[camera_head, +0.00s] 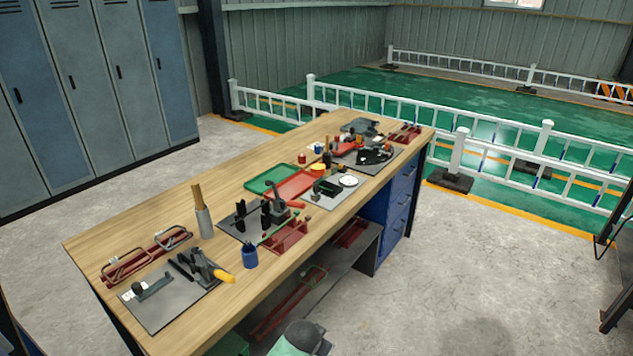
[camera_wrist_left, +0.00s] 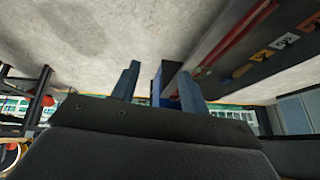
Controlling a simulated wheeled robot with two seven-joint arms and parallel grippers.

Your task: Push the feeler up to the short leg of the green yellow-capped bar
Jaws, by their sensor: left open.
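My left gripper (camera_wrist_left: 159,72) shows in the left wrist view, its two dark fingers apart with nothing between them. Neither gripper shows in the head view. A thin green strip (camera_head: 280,234) lies by a red rack in the middle of the workbench (camera_head: 128,231); it is too small to tell whether it is the green bar, and I see no yellow cap on it. A dark grey tool with a yellow handle (camera_head: 223,276) stands on a grey plate at the near end. I cannot pick out the feeler or the short leg with certainty.
A grey cylinder with wooden sticks (camera_head: 203,219), a blue cup (camera_head: 250,255) and red racks (camera_head: 148,257) stand on the bench. Green (camera_head: 262,181) and red (camera_head: 297,187) trays lie farther back. Lockers (camera_head: 85,85) line the left; white railings (camera_head: 460,147) cross behind.

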